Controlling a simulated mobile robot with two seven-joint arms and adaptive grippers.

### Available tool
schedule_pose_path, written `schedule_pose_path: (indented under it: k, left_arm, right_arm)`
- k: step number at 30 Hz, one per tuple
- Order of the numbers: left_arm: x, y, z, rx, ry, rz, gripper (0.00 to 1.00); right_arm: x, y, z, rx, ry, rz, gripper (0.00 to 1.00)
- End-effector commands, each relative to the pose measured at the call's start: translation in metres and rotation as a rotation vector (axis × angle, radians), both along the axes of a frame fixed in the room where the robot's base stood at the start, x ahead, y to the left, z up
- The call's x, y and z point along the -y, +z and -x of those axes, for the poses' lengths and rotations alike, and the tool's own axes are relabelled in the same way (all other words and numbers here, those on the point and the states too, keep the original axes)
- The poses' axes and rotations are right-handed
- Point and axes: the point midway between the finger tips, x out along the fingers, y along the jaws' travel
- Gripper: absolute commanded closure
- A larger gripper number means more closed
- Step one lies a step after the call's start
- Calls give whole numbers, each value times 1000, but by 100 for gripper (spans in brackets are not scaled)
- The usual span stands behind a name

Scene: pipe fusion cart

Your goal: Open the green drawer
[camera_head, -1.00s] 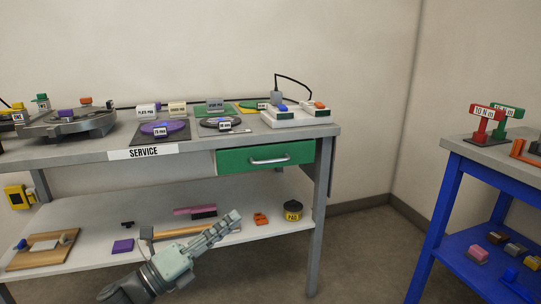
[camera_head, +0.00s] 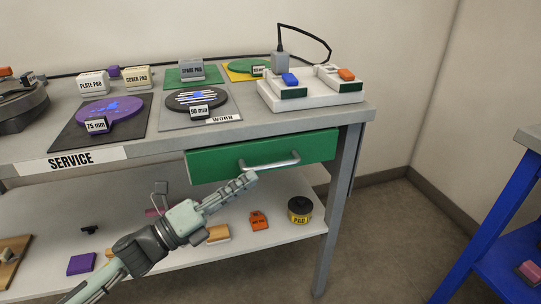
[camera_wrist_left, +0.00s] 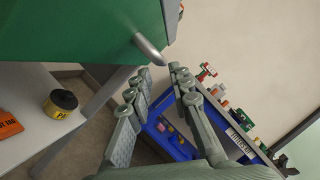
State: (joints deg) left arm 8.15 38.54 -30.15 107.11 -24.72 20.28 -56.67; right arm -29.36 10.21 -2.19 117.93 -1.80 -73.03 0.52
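The green drawer (camera_head: 225,162) is set under the right part of the service bench top and looks closed. Its silver bar handle (camera_head: 270,162) runs across the front. In the left wrist view the drawer front (camera_wrist_left: 80,30) fills the upper left, and the handle (camera_wrist_left: 150,48) lies just beyond the fingertips. My left gripper (camera_head: 250,178) is just below the handle in the head view, apart from it as far as I can tell. In the left wrist view its fingers (camera_wrist_left: 160,73) are spread with nothing between them. My right gripper is in neither view.
The bench top (camera_head: 150,148) carries labelled pads, discs and a white switch box (camera_head: 315,94). A blue-framed table (camera_head: 490,225) stands at right, with floor between.

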Motion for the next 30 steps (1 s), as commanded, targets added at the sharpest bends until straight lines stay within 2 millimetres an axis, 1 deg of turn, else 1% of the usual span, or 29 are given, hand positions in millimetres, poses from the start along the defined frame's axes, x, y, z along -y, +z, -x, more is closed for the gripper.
schedule_pose_path:
  k: [4, 9, 12, 18, 24, 29, 30]
  left_arm:
    - [18, 9, -14, 4, -1, 2, 80]
    - [39, 14, -31, 2, 0, 1, 80]
    - [48, 15, -37, 1, 0, 1, 80]
    - [55, 15, -43, 0, 1, -1, 80]
    - [55, 15, -43, 0, 1, -1, 80]
    - [55, 15, -43, 0, 1, -1, 99]
    - [55, 15, -43, 0, 1, -1, 100]
  right_arm:
    - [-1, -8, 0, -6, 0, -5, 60]
    - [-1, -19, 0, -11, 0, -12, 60]
    - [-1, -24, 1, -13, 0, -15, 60]
    - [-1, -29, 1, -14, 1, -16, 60]
    - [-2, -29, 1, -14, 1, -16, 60]
    - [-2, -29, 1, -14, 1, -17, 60]
    - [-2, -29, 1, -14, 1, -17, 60]
